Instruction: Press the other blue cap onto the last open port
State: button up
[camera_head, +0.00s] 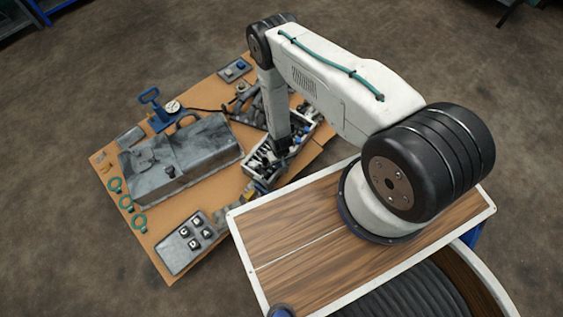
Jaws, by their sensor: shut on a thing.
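My gripper (284,149) is small and dark at the lower end of my forearm, over a long pale-rimmed parts tray (303,136). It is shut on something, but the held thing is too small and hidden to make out. A blue spot that may be a blue cap (240,66) shows in a small dark tray (229,75) at the back. A large worn grey metal housing (205,140) lies left of my gripper, with a dark round fitting (168,171) on its near side. I cannot make out an open port.
All this lies on a brown board (160,235). Several green rings (126,202) lie at the left edge. A grey plate with lettered blocks (176,256) lies in front.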

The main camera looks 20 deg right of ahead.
jog(key=o, duration=1)
jog(key=shift+o, duration=0.2)
jog(key=shift+r, duration=0.1)
notch_tip(320, 180, up, 7)
jog(key=shift+w+r, duration=0.1)
jog(key=shift+r, duration=0.2)
